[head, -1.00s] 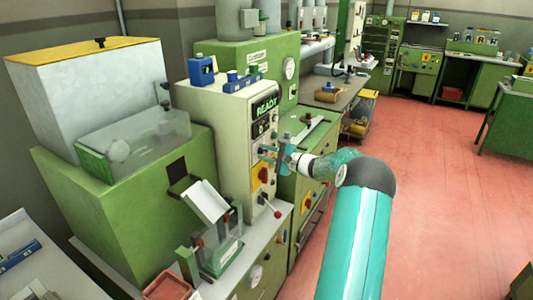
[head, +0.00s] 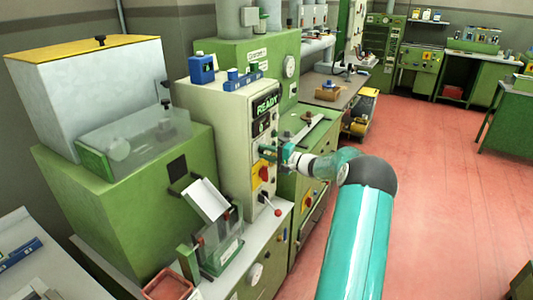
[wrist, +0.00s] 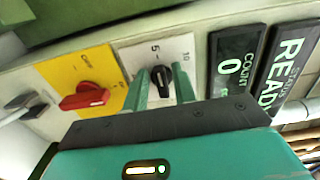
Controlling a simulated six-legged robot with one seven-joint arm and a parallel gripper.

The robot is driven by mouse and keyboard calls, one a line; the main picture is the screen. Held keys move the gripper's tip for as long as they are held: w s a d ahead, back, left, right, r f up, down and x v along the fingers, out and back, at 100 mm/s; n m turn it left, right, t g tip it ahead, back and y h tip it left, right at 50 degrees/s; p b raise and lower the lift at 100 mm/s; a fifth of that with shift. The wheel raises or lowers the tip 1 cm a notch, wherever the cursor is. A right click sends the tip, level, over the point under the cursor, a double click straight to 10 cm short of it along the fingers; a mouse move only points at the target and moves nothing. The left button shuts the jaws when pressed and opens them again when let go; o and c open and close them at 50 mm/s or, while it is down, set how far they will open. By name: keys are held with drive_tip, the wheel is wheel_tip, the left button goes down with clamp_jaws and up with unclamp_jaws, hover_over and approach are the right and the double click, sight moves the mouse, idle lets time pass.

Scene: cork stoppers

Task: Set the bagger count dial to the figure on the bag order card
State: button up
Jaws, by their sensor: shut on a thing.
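The count dial is a black knob (wrist: 160,78) on a white scale plate marked 5 and 10 in the wrist view. My gripper (wrist: 162,84) has its two green fingers on either side of this knob and is shut on it. The gripper (head: 268,151) also shows in the head view, at the front of the cream bagger panel (head: 232,130). The count display (wrist: 230,66) reads 0. The status display (wrist: 283,75) reads READY. I cannot make out a bag order card or its figure in these views.
A red rotary switch (wrist: 85,97) on a yellow plate sits close beside the dial. A lever with a red knob (head: 277,212) sticks out below on the panel. A blue container (head: 202,68) stands on top of the cabinet. The red floor (head: 440,180) at right is open.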

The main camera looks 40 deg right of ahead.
drive_tip(key=o, duration=0.7)
drive_tip(key=v, duration=1.3)
drive_tip(key=shift+s, duration=0.4)
